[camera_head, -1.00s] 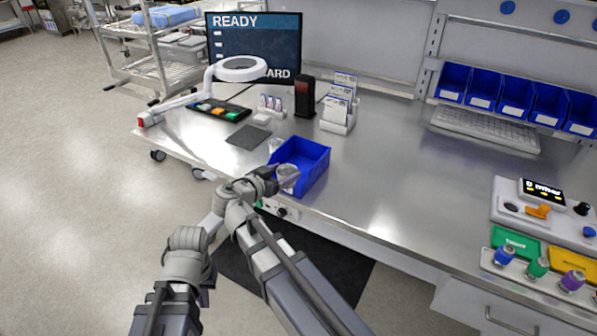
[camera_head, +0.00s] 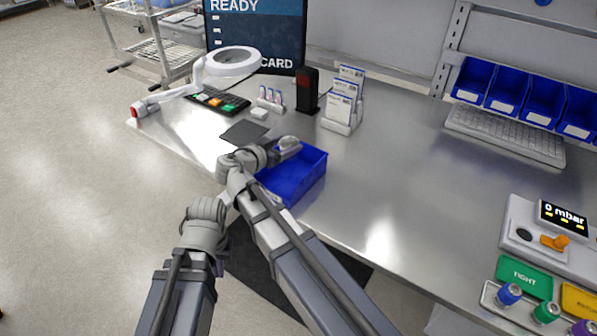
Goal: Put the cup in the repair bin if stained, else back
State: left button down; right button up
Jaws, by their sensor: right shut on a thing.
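A small pale, see-through cup (camera_head: 289,146) is in my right gripper (camera_head: 278,152), which is shut on it at the far left corner of the blue bin (camera_head: 306,181). Whether the cup is over the bin's edge or just behind it is hard to tell, and no stain can be made out at this size. The bin is open-topped, and the part of its inside that shows looks empty. My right arm covers its left side. My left gripper (camera_head: 217,266) hangs low in front of the table, mostly hidden by its own arm; its fingers cannot be made out.
A dark flat pad (camera_head: 244,132) lies left of the bin. A ring lamp (camera_head: 231,62), a screen reading READY (camera_head: 255,32), a black stand (camera_head: 307,90) and a card holder (camera_head: 344,102) stand behind. A pressure device (camera_head: 552,235) is at right. The table's middle is clear.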

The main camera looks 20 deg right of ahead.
jog(key=shift+a+f+b, duration=0.1)
jog(key=shift+f+b, duration=0.1)
jog(key=shift+b, duration=0.1)
jog(key=b, duration=0.9)
send_over(287, 182)
notch_tip(287, 182, down, 9)
jog(key=shift+w+f, duration=0.1)
jog(key=shift+f, duration=0.1)
jog(key=shift+f+b, duration=0.15)
jog(key=shift+b, duration=0.15)
jog(key=o, duration=1.5)
jog(key=shift+c, duration=0.2)
jog(key=shift+r, duration=0.25)
